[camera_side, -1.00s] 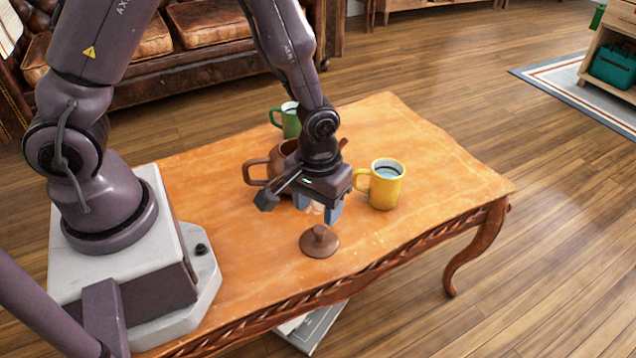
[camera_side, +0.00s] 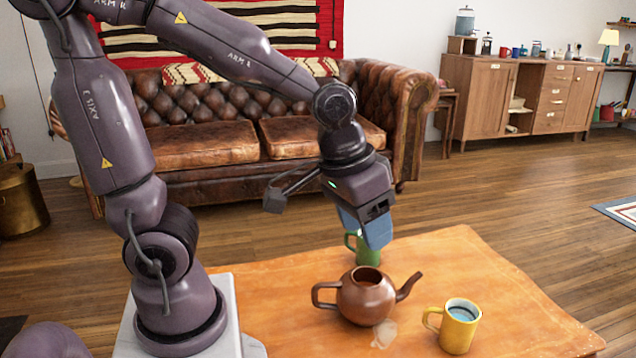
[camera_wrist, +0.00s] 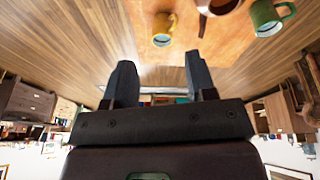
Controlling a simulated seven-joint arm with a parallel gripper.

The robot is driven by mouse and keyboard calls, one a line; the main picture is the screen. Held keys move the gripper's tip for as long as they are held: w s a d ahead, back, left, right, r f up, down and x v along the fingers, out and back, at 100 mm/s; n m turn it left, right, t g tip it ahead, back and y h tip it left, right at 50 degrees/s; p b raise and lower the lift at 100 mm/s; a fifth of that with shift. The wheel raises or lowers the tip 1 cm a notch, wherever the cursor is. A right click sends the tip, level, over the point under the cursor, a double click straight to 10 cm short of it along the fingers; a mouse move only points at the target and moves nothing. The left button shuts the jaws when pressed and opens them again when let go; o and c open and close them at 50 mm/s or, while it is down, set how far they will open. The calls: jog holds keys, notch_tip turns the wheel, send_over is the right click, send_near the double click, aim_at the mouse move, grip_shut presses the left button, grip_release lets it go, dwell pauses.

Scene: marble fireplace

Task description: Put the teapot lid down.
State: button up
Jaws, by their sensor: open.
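The brown teapot (camera_side: 367,299) stands upright on the wooden table, its top open and uncovered. Part of it shows at the top edge of the wrist view (camera_wrist: 217,5).
A green mug (camera_side: 367,250) stands behind the teapot, and a yellow mug (camera_side: 458,333) with liquid stands to its right. The table (camera_side: 505,305) is clear at the right. A leather sofa (camera_side: 200,150) and a wooden cabinet (camera_side: 485,105) stand beyond.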

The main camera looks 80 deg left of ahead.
jog(key=s+a+r+m+t, duration=0.1)
jog(key=s+r+m+t, duration=0.1)
jog(key=s+r, duration=0.4)
jog(key=shift+s+a+r, duration=0.15)
jog(key=shift+s+a, duration=0.05)
jog(key=shift+a, duration=0.2)
